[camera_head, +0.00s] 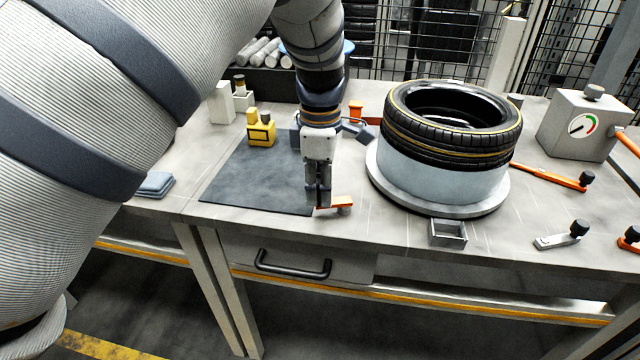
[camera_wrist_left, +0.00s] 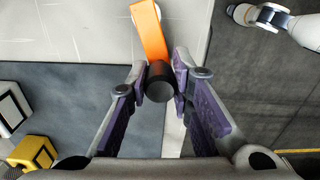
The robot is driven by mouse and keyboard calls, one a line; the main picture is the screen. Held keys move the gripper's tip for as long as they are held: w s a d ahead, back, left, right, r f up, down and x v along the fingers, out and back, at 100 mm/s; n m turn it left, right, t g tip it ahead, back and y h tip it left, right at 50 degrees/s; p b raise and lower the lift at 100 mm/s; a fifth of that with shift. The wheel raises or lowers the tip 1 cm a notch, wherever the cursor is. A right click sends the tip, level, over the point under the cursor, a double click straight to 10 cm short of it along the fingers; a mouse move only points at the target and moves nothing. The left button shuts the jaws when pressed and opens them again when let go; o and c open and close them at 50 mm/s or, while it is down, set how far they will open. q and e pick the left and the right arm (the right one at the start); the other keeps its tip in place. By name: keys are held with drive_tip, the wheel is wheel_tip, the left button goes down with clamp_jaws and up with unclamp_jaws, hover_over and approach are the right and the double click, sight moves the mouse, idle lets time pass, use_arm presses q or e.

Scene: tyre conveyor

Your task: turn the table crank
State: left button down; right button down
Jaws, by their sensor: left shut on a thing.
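The table crank shows as an orange arm (camera_wrist_left: 150,32) with a black knob (camera_wrist_left: 160,82) in the left wrist view. In the head view its orange arm (camera_head: 341,203) lies low at the table's front edge, just right of my left fingertips. My left gripper (camera_head: 321,198) points down there, and its fingers hide the knob in this view. In the left wrist view the gripper (camera_wrist_left: 161,92) has its two purple-padded fingers on either side of the knob, shut on it. My right gripper is not in view.
A tyre (camera_head: 452,137) sits on a round pale stand right of my gripper. A dark mat (camera_head: 255,180) and a yellow block (camera_head: 261,132) lie to the left. A gauge box (camera_head: 583,124), an orange lever (camera_head: 550,177) and a grey crank (camera_head: 560,239) are at the right.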

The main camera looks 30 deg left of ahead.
use_arm(q)
drive_tip(key=shift+s, duration=0.1)
idle(0.5)
drive_tip(key=c, duration=1.4)
unclamp_jaws()
wheel_tip(320, 180, up, 12)
